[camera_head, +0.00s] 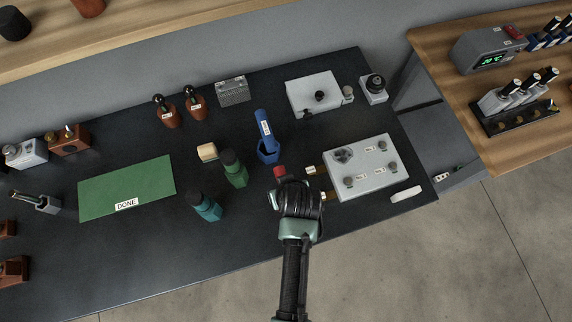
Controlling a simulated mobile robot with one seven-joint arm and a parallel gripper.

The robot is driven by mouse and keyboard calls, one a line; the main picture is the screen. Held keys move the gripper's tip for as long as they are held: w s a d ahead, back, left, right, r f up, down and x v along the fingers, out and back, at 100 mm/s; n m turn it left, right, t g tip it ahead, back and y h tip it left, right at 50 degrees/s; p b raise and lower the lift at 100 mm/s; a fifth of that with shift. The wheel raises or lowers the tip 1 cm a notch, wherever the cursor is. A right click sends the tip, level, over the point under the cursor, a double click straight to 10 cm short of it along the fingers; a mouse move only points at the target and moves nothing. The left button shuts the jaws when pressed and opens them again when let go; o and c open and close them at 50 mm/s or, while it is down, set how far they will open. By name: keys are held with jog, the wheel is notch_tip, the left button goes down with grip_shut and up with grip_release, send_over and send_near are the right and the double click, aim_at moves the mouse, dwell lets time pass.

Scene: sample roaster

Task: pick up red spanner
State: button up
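A small red piece (279,170) shows on the black bench just beyond my gripper. It may be part of the red spanner, but its full shape is hidden or too small to tell. My gripper (292,190) is over the middle of the bench, close to the red piece and left of the grey plate with knobs. My arm and wrist cover the fingers from this view. I cannot see whether they are open or shut, or whether they touch the red piece.
A blue holder with a tall blue handle (264,130) stands behind my gripper. Green (234,170) and teal (206,207) bottles stand to the left. The grey knobbed plate (375,181) is close on the right. A green DONE mat (110,186) lies far left.

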grip_shut()
dwell(1.3)
